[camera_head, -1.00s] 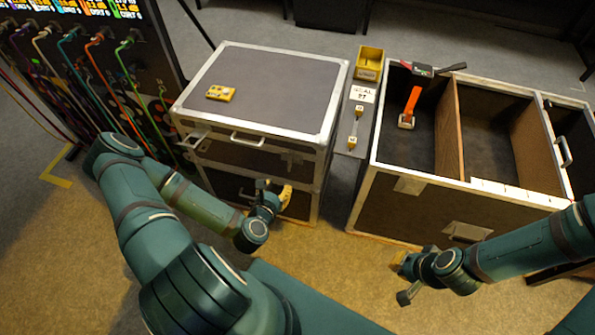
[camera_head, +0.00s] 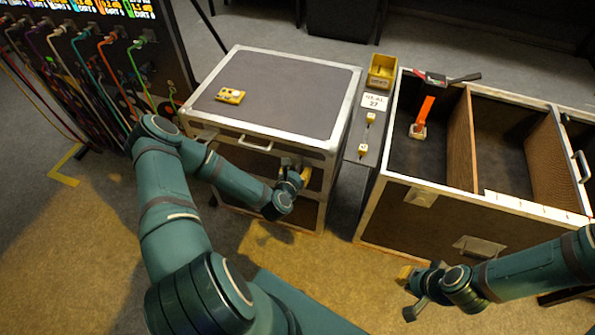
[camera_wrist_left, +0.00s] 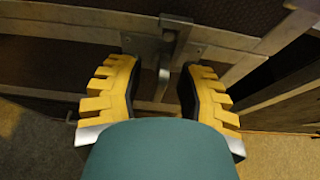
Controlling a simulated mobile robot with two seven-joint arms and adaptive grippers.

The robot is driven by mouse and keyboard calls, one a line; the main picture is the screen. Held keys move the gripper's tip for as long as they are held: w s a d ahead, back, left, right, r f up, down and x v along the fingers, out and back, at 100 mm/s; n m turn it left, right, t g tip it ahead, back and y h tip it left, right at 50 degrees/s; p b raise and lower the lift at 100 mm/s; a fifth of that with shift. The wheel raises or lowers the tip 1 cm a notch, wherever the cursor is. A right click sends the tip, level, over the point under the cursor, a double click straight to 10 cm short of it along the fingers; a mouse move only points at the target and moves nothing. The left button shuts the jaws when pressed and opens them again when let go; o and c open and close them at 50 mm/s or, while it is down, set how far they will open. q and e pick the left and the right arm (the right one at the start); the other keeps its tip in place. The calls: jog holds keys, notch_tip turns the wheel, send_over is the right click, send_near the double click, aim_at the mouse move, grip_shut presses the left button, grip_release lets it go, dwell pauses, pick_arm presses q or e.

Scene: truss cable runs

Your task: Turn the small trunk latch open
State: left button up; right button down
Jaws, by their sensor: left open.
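The small trunk (camera_head: 290,95) is a dark case with metal edges, its lid down. Its metal latch (camera_wrist_left: 164,78) is on the front near the right corner, with a handle hanging down from a plate. In the head view my left gripper (camera_head: 297,173) is at that front face and hides most of the latch. In the left wrist view my left gripper (camera_wrist_left: 163,72) is open, its yellow ridged fingers on either side of the latch handle, with gaps visible on both sides. My right gripper (camera_head: 408,292) is low in front of the large trunk, its fingers apart and empty.
A yellow device (camera_head: 230,95) lies on the small trunk's lid. The open large trunk (camera_head: 400,215) stands at the right, holding an orange-strapped tool (camera_head: 424,112). A narrow stand (camera_head: 365,150) with a yellow bin (camera_head: 382,71) is between them. A cabled rack (camera_head: 95,50) is at the left.

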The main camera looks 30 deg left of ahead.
pick_arm(q)
jog(key=shift+w, duration=0.1)
jog(key=shift+c, duration=0.3)
grip_shut()
jog(key=shift+m, duration=0.3)
jog(key=shift+w+d+m+y+p, duration=0.1)
jog(key=shift+m+y+p, duration=0.4)
jog(key=shift+m+y, duration=0.35)
jog(key=shift+d+m+y+p, duration=0.1)
jog(key=shift+m+y+p, duration=0.2)
jog(key=shift+m+y, duration=0.75)
jog(key=m+y, duration=0.2)
jog(key=m, duration=0.2)
jog(key=shift+f+m, duration=0.1)
jog(key=shift+m, duration=0.2)
jog(key=m, duration=0.2)
jog(key=m+t+y, duration=0.1)
jog(key=m, duration=0.1)
jog(key=shift+f+t+y, duration=0.1)
jog(key=shift+t+y, duration=0.2)
jog(key=shift+m, duration=0.4)
